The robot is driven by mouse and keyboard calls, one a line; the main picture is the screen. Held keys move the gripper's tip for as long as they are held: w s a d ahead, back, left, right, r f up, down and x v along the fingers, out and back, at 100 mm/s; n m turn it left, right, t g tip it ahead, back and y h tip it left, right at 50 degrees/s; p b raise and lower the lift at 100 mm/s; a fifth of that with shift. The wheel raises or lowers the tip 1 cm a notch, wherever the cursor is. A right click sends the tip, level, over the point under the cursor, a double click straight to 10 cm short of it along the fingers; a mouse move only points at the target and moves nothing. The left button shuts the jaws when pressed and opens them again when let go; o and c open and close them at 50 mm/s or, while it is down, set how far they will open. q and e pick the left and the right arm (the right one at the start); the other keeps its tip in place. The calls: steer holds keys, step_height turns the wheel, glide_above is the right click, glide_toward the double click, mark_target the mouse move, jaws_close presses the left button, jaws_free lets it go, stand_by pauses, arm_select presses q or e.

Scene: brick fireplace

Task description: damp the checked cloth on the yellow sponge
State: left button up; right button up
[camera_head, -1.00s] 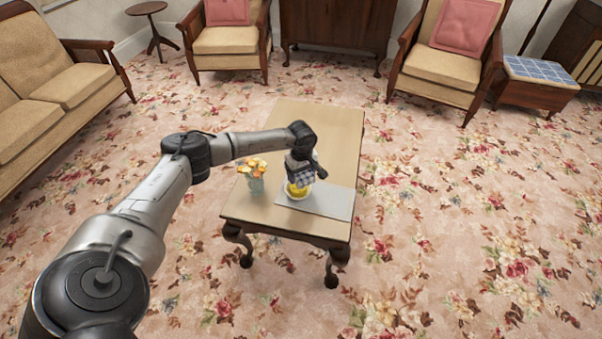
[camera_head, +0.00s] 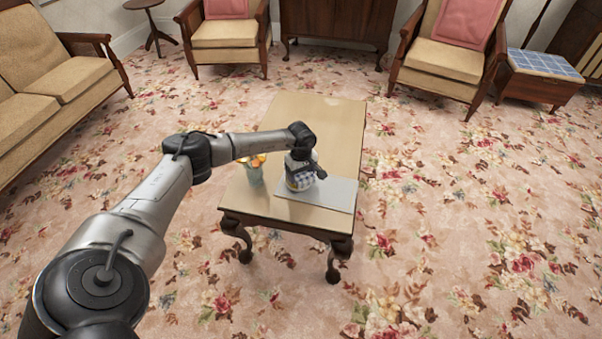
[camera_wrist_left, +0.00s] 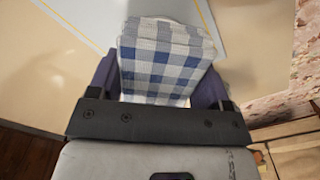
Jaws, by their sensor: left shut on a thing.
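The blue-and-white checked cloth (camera_head: 299,180) is in my left gripper (camera_head: 302,170), over the grey mat on the wooden table. In the left wrist view the cloth (camera_wrist_left: 167,62) is a folded pad between the two fingers of the left gripper (camera_wrist_left: 160,85), which is shut on it. The yellow sponge in its pale dish is almost wholly hidden behind the cloth and gripper. I cannot tell from these views whether the cloth presses on the sponge. My right gripper does not show.
A vase of orange flowers (camera_head: 254,172) stands left of the cloth, close to my left forearm. The grey mat (camera_head: 328,194) lies bare to the right. The far part of the wooden table (camera_head: 318,112) is clear. Armchairs and a sofa stand well away.

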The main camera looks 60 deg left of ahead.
arm_select(q)
steer(key=shift+f, duration=0.1)
stand_by(0.6)
steer(key=shift+f+b, duration=0.35)
steer(key=shift+f, duration=0.05)
stand_by(0.3)
steer(key=shift+f, duration=0.1)
stand_by(0.8)
step_height(320, 180, up, 4)
steer(key=p, duration=0.3)
steer(key=shift+p, duration=0.3)
steer(key=shift+r+p, duration=1.15)
steer(key=shift+r, duration=0.45)
